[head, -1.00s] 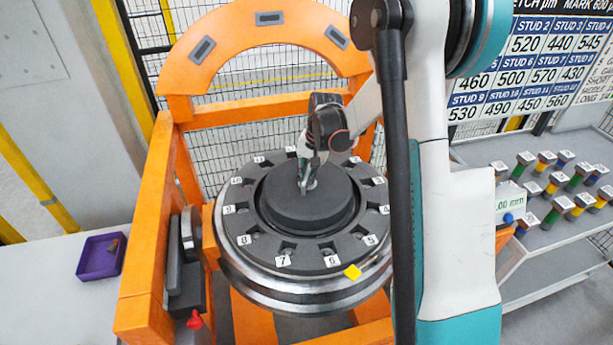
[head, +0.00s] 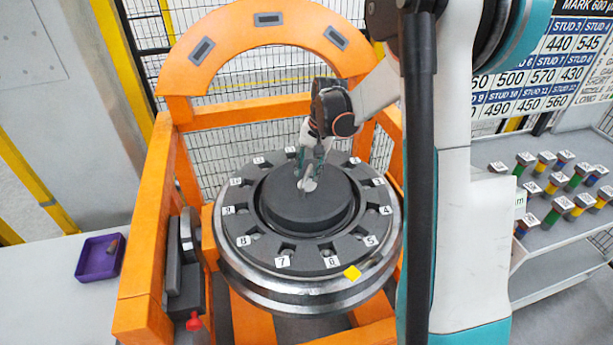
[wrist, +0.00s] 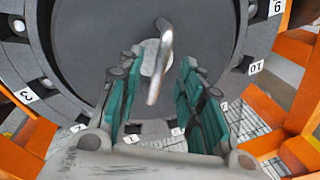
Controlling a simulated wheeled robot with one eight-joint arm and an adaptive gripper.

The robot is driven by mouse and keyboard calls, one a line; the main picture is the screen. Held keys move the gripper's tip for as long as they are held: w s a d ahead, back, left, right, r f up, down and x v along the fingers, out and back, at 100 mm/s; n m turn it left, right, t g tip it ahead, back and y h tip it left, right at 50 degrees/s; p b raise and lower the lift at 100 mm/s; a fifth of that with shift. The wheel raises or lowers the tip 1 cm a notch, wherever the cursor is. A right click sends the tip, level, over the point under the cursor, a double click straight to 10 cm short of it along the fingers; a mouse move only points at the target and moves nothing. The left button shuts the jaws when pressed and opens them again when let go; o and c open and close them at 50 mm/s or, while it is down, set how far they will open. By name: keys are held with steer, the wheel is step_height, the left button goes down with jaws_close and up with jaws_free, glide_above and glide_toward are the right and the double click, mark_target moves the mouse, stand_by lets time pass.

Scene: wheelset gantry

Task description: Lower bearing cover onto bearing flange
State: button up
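The bearing cover (head: 305,212) is a dark grey round disc lying level in the middle of the numbered flange ring (head: 312,258). It also fills much of the wrist view (wrist: 95,40). A pale bar handle (head: 308,184) stands at its centre, and it shows in the wrist view (wrist: 160,62). My gripper (head: 311,168) is just above the handle. Its two green-padded fingers are spread apart (wrist: 158,75), with the handle between and beyond their tips and a gap on each side. The underside contact of the cover is hidden.
An orange gantry frame (head: 147,230) surrounds the wheelset, with an arch (head: 225,40) behind. A purple tray (head: 98,262) sits on the left table. Several coloured studs (head: 560,205) stand on the right shelf. A yellow marker (head: 352,272) is on the wheel rim.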

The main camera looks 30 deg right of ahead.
step_height(320, 180, up, 7)
steer(key=s+d, duration=0.1)
steer(key=shift+r, duration=0.2)
stand_by(0.5)
